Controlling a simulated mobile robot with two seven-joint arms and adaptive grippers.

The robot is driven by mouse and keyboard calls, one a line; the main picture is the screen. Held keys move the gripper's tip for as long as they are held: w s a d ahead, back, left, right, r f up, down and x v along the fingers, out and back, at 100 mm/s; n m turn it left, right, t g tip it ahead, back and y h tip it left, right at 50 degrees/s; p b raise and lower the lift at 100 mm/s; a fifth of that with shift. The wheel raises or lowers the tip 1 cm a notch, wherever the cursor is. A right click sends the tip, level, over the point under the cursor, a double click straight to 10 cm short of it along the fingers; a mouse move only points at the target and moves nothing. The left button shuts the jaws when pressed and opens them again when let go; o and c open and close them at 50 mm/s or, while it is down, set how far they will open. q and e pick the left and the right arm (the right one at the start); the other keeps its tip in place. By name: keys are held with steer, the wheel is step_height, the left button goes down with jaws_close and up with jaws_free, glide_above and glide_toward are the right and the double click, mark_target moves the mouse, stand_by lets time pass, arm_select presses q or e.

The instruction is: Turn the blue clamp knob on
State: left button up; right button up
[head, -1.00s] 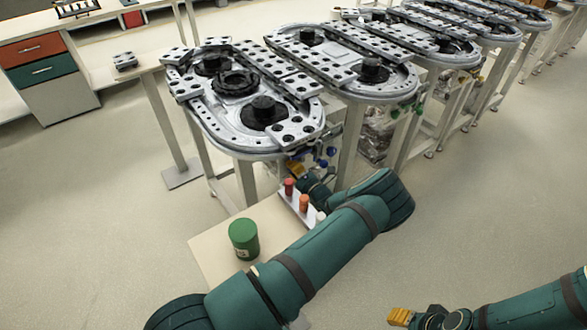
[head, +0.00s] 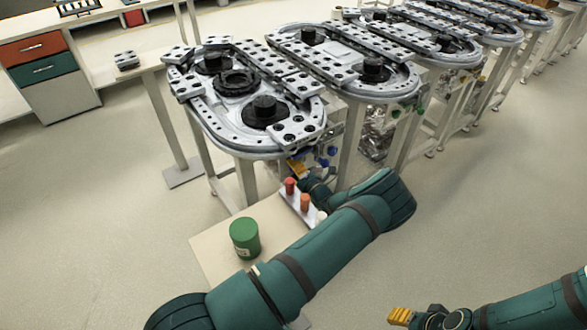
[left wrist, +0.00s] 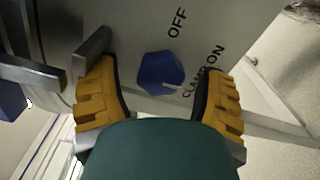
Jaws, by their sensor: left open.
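The blue clamp knob (left wrist: 160,74) shows in the left wrist view on a pale panel. "OFF" is printed above it and "CLAMP ON" to its right. A short white mark on the knob points right and slightly down, toward the word "CLAMP". My left gripper (left wrist: 160,98) is open, with one yellow finger on each side of the knob in the picture and visible gaps to it. In the head view my left gripper (head: 297,168) is under the nearest ring track (head: 240,145). My right gripper (head: 400,316) is at the lower right, clear of everything; its finger gap is unclear.
A low beige table (head: 215,250) carries a green can (head: 244,238) and a white rack with red and orange pieces (head: 304,202) beside my left arm. Table legs stand close to the left gripper. More ring tracks (head: 345,75) recede behind. The floor at right is clear.

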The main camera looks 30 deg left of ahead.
arm_select(q)
steer(key=v, duration=1.1)
steer(key=shift+s+d, duration=0.2)
steer(key=shift+d, duration=0.15)
steer(key=shift+f, duration=0.1)
